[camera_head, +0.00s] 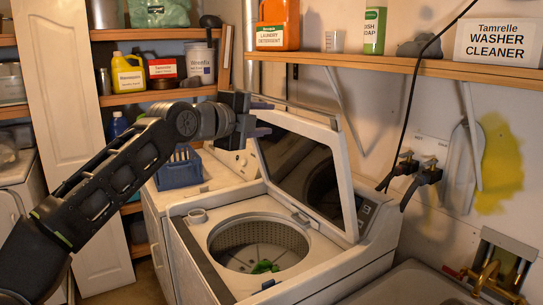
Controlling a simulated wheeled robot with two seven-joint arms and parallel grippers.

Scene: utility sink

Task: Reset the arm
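My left arm comes in from the left and reaches up across the picture. My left gripper (264,118) is at its end, in front of the wall and near the raised lid (300,168) of the washing machine. Its two fingers are apart, with nothing visible between them. My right arm and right gripper are not in view. The washing machine (195,245) stands open below the gripper, and a green cloth-like item (265,267) lies in its drum (232,243).
A blue basket (180,170) sits behind the forearm. A wall shelf (400,67) holds an orange detergent jug (277,22), a green soap bottle (374,30) and a washer cleaner box (500,42). A sink (400,287) with brass taps (490,275) is at lower right.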

